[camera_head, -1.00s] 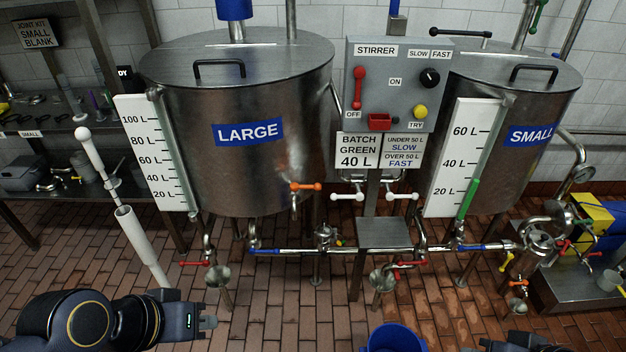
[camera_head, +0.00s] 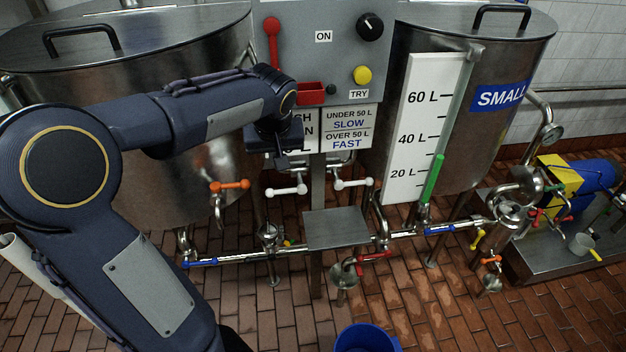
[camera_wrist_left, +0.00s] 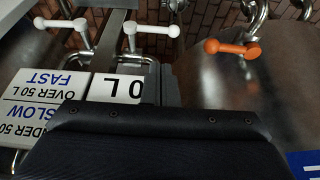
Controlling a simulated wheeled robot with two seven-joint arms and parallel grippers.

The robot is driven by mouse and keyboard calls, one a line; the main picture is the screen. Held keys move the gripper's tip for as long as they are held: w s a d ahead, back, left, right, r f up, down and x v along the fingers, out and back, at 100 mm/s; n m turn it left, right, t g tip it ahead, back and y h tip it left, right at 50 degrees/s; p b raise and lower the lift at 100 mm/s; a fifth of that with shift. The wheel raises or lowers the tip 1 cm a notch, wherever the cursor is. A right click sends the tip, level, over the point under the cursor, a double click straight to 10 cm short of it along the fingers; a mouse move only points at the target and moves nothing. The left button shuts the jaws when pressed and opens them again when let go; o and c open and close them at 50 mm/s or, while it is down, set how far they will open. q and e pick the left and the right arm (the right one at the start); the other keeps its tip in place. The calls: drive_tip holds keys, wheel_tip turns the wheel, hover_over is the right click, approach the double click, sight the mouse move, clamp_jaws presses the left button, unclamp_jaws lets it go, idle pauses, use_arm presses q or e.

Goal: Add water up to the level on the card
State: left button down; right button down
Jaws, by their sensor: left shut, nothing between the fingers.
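The batch card (camera_head: 299,131) hangs under the stirrer box, mostly hidden by my left arm; "0 L" shows upside down in the left wrist view (camera_wrist_left: 117,88). The SMALL tank (camera_head: 490,140) has a white gauge (camera_head: 423,120); its green column (camera_head: 434,178) ends between the 20 L and 40 L marks. Two white-handled valves, left (camera_head: 286,190) and right (camera_head: 353,183), are below the cards; they also show in the left wrist view (camera_wrist_left: 62,24) (camera_wrist_left: 152,29). My left gripper (camera_head: 284,162) is shut and empty, before the card and above the left white handle. My right gripper is out of view.
The LARGE tank (camera_head: 160,190) stands left, with an orange-handled tap (camera_head: 230,185). A steel shelf (camera_head: 337,228) and a pipe (camera_head: 235,259) with blue and red handles lie below. A blue bucket (camera_head: 366,338) stands on the floor. A blue and yellow pump (camera_head: 575,185) is at right.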

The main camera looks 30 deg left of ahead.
sight(277, 193)
use_arm(q)
drive_tip(key=shift+w, duration=0.15)
drive_tip(key=b+x, duration=0.2)
drive_tip(key=x, duration=1.2)
drive_tip(key=shift+s, duration=0.25)
drive_tip(key=shift+d, duration=0.1)
drive_tip(key=shift+s+a+f+b, duration=0.15)
drive_tip(key=shift+f+b, duration=0.35)
drive_tip(key=shift+b, duration=0.05)
drive_tip(key=shift+s+a+f+b, duration=0.15)
drive_tip(key=shift+f+b, duration=0.35)
drive_tip(key=shift+f, duration=0.05)
drive_tip(key=shift+r, duration=0.1)
idle(4.9)
